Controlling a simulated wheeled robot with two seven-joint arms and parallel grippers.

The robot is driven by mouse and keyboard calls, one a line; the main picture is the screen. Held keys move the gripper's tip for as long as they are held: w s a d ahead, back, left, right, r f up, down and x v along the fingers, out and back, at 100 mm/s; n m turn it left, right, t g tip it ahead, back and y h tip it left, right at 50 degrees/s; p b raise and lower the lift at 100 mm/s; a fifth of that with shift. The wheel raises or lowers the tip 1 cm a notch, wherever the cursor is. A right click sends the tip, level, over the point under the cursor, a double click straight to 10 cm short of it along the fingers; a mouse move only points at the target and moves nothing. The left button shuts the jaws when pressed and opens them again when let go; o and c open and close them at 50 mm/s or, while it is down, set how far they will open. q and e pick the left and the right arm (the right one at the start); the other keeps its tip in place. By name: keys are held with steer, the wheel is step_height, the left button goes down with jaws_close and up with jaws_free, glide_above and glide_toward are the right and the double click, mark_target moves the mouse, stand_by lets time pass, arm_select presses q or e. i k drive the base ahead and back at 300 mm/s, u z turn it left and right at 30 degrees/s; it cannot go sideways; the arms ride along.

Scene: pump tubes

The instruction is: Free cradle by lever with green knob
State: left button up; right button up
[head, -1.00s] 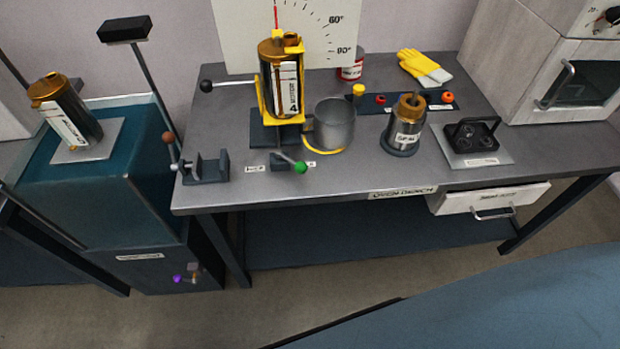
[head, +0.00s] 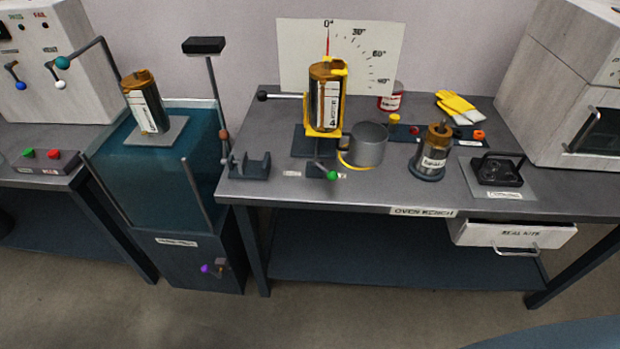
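The yellow cradle (head: 343,93) stands on the oven bench in front of the angle scale. It holds an upright dark pump tube (head: 319,100) with a brown cap. The lever with the green knob (head: 332,175) is at the foot of the cradle, near the bench's front edge. A rod with a black knob (head: 262,96) sticks out to the left of the cradle. Neither of my grippers is in view.
A grey pot (head: 368,145) stands right of the cradle, with a metal canister (head: 432,153) beyond it. A dark bracket (head: 249,166) sits to the left. A teal tank (head: 165,175) with another tube (head: 145,104) stands left of the oven bench (head: 390,196).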

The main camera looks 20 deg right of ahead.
mark_target(332, 176)
steer(key=u, duration=0.4)
steer(key=i, duration=0.6)
steer(key=z, duration=1.65)
